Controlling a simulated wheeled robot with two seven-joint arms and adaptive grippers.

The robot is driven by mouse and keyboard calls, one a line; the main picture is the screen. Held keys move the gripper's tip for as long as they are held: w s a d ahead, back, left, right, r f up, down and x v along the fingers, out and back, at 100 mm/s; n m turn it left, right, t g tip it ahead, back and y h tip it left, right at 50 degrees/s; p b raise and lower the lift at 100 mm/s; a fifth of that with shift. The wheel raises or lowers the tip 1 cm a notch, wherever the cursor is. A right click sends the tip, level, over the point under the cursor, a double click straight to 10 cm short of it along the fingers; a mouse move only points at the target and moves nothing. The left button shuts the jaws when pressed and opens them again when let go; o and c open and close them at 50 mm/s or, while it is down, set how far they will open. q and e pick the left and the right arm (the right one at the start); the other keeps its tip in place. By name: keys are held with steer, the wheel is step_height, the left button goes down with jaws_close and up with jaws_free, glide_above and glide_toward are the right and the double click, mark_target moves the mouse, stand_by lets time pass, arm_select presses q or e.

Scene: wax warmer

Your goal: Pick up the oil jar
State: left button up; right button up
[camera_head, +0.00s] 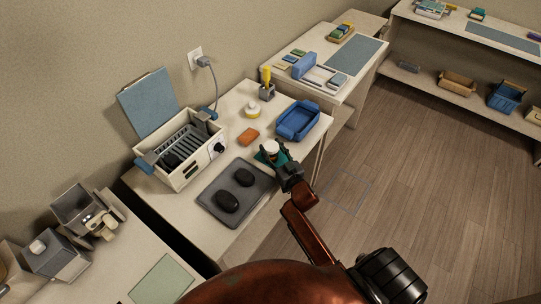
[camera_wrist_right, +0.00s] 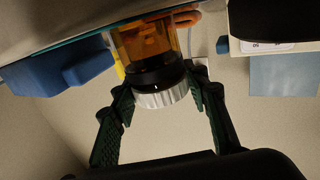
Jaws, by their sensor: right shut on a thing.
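The oil jar shows in the right wrist view as an amber glass jar (camera_wrist_right: 150,38) with a black neck and a pale ridged lid. In the head view its pale lid (camera_head: 271,147) shows near the front edge of the middle table, and the rest is largely hidden. My right gripper (camera_head: 273,156) is at the jar. In the right wrist view its two dark green fingers (camera_wrist_right: 160,92) stand on either side of the jar's neck and lid, shut on it. My left gripper is not in view.
A grey tray (camera_head: 208,200) with two dark oval stones lies left of the jar. The wax warmer (camera_head: 187,171) is at the left. Open floor lies right.

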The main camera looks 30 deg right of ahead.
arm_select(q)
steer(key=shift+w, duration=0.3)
arm_select(e)
steer(key=shift+c, duration=0.3)
steer(key=shift+r, duration=0.15)
steer(key=shift+r, duration=0.6)
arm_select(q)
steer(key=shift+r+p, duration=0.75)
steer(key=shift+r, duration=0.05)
arm_select(e)
steer(key=s+a+r, duration=0.6)
steer(key=s+r, duration=0.5)
steer(key=s, duration=0.1)
steer(key=shift+s+a+r, duration=0.15)
steer(key=shift+a+r, duration=0.15)
steer(key=shift+a, duration=0.05)
steer(key=o, duration=0.8)
steer(key=shift+c, duration=0.2)
jaws_close()
steer(key=shift+r, duration=0.1)
